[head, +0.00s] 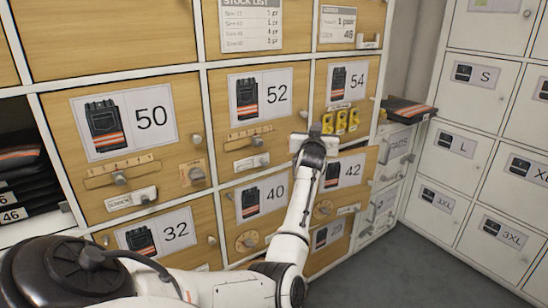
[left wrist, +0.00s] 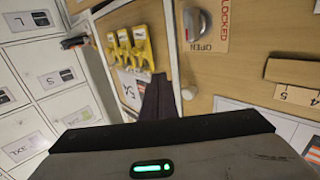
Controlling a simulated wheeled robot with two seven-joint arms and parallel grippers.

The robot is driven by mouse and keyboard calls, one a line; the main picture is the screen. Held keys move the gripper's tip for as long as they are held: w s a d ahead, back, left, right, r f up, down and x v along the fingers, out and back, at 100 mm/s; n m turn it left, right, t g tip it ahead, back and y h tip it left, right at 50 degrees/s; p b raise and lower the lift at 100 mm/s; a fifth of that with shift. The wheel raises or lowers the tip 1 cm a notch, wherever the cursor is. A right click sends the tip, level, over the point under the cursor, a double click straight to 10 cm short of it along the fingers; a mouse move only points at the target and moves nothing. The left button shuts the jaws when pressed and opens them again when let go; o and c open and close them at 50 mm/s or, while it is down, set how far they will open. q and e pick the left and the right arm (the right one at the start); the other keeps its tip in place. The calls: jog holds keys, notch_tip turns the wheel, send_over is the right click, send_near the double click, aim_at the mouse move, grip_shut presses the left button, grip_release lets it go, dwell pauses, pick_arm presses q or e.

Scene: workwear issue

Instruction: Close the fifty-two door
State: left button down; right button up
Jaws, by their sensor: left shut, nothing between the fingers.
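The fifty-two door (head: 218,110) is a wooden locker door in the middle of the head view, with a printed 52 card (head: 260,94) and a slider strip. It looks flush or nearly so; I cannot tell whether a small gap remains. In the left wrist view, the door (left wrist: 240,75) fills the right, with a grey turn knob (left wrist: 197,24) on a plate marked OPEN and LOCKED. My left gripper (head: 322,130) is at the door's right edge, hiding part of it. Its dark fingers (left wrist: 158,98) are shut and empty; contact is unclear. My right gripper is out of view.
The 50 door (head: 75,130) is to the left, the 40 door (head: 285,206) below. White lockers (head: 480,115) stand at the right beyond open grey floor (head: 400,265).

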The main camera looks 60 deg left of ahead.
pick_arm(q)
jog(key=shift+d, duration=0.1)
jog(key=d, duration=1.3)
jog(key=shift+d, duration=0.4)
jog(key=shift+s, duration=0.15)
